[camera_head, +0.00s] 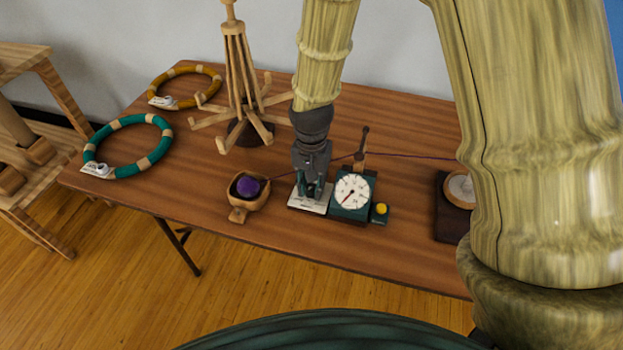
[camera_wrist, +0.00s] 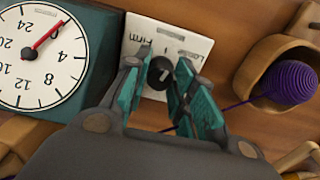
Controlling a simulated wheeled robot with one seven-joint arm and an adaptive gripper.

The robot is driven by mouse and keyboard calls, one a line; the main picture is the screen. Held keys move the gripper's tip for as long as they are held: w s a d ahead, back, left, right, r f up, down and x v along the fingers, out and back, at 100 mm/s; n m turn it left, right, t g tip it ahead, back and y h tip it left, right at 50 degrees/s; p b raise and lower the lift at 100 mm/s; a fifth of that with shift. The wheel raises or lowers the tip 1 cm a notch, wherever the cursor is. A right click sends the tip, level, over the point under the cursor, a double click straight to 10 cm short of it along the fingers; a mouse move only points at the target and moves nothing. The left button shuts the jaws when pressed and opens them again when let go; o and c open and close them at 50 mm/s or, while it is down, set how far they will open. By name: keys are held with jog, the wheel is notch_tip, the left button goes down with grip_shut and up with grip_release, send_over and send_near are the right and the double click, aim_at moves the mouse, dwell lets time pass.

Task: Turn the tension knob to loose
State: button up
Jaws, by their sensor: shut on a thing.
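The tension knob (camera_wrist: 159,70) is a small dark round knob with a pale mark on top, in the wrist view. It stands on a white plate (camera_wrist: 188,45) printed with "Loose" and "Firm". My gripper (camera_wrist: 160,82) has its teal fingers closed on the knob from both sides. In the head view my gripper (camera_head: 312,190) points down over the plate (camera_head: 305,204), and the knob is hidden behind the fingers. A dark green box with a white dial (camera_head: 352,192) stands right beside the plate; its red needle (camera_wrist: 48,35) shows in the wrist view.
A wooden bowl (camera_head: 236,205) with a purple yarn ball (camera_head: 248,187) sits left of the plate. A yellow button (camera_head: 380,208) is right of the dial box. A purple strand passes a wooden post (camera_head: 361,145). A wooden swift (camera_head: 240,90) and yarn rings (camera_head: 128,147) stand farther left.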

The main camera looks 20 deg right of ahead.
aim_at(312, 186)
jog(key=m+p, duration=0.3)
jog(key=m, duration=0.1)
jog(key=shift+r+m+p, duration=0.2)
jog(key=shift+m+p, duration=0.1)
jog(key=shift+p, duration=0.1)
jog(key=m+p, duration=0.3)
jog(key=m, duration=0.1)
jog(key=shift+f, duration=0.15)
jog(key=shift+f+m, duration=0.1)
jog(key=shift+m, duration=0.2)
jog(key=o, duration=1.1)
jog(key=shift+c, duration=0.2)
notch_tip(312, 186, up, 12)
